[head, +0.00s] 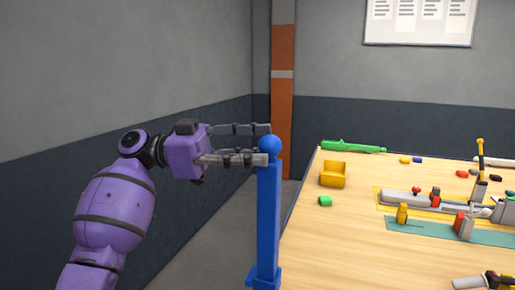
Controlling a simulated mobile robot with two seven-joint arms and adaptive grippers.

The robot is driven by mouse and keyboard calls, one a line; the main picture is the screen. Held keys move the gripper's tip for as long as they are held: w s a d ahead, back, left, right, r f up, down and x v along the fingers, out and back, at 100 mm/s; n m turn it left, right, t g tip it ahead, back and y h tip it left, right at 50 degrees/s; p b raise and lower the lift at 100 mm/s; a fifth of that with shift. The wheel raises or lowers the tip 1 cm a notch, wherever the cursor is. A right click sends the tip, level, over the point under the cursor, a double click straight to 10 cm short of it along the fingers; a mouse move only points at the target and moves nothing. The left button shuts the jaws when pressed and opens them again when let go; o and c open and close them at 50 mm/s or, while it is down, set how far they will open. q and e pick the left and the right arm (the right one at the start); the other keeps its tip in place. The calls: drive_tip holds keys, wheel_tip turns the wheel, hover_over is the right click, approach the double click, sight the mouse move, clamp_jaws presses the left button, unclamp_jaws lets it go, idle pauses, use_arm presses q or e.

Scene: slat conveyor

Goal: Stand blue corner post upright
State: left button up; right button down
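The blue corner post (268,215) is upright at the left edge of the table, with a round ball on top and a wider foot at the picture's bottom edge. The foot is partly cut off, so what it rests on cannot be seen. My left gripper (254,144) is at the top of the post, its fingers pointing right and spread apart. The lower finger crosses in front of the post just under the ball. The upper finger ends by the top of the ball. Contact cannot be made out. My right gripper is not in view.
The wooden table (305,245) fills the right side. Grey walls and an orange column (283,110) stand behind.

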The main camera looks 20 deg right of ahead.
use_arm(q)
drive_tip(key=shift+r, duration=0.15)
drive_tip(key=v, duration=1.2)
